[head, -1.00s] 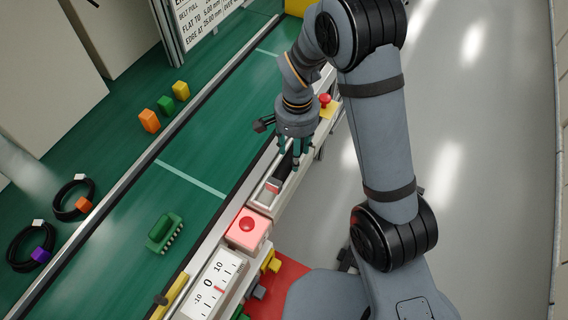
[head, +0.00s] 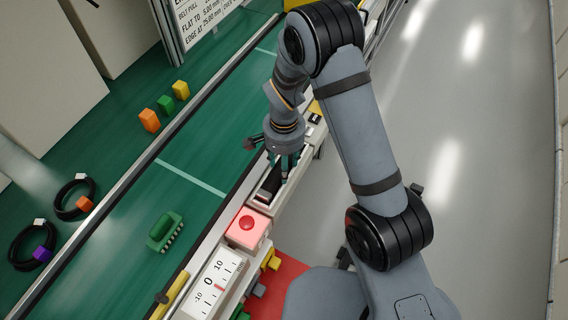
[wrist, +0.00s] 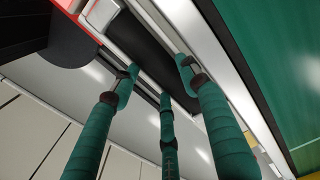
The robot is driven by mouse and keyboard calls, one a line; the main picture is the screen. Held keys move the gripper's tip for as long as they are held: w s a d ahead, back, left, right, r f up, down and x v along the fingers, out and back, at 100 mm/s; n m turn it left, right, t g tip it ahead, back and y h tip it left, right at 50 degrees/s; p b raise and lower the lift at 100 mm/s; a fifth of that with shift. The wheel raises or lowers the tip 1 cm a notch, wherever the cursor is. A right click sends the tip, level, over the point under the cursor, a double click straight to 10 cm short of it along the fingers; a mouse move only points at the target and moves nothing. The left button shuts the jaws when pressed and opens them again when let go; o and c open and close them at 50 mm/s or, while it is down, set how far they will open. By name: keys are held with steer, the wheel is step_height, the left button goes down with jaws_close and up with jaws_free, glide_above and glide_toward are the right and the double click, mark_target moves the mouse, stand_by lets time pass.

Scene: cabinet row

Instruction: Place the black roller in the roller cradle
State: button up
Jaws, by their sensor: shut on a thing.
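The black roller (wrist: 150,48) is a long dark cylinder between the teal fingers of my gripper (wrist: 155,75) in the wrist view. In the head view my gripper (head: 283,172) points down, shut on the roller (head: 268,183), which shows dark beside the fingertips. The roller is over or inside the pale, narrow roller cradle (head: 257,204) along the conveyor's right edge, roughly lined up with it. I cannot tell whether it touches the cradle's floor. The fingers hide part of the roller and the far end of the cradle.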

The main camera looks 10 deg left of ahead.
steer(key=o, duration=1.5)
steer(key=shift+c, duration=0.2)
steer(key=shift+r+p, duration=0.3)
steer(key=shift+r, duration=0.3)
step_height(320, 180, up, 11)
steer(key=shift+r, duration=0.1)
